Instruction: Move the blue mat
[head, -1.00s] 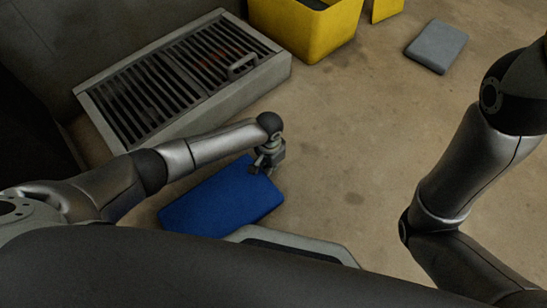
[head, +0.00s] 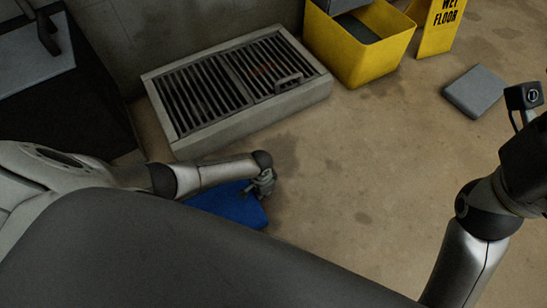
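The blue mat (head: 233,208) lies at the lower left of the head view, on or just above the concrete floor; I cannot tell which. My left arm and my own body hide part of it. My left gripper (head: 262,190) is at the mat's upper right edge, pointing down. Its fingers are small and partly hidden, so their grip on the mat is unclear. My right gripper (head: 527,105) shows in part at the right edge, raised and away from the mat.
A floor unit with a slatted grille (head: 240,85) stands beyond the mat by the wall. A yellow bin (head: 365,60) and a yellow wet floor sign (head: 438,25) stand at the back. A grey pad (head: 474,91) lies at right. The middle floor is clear.

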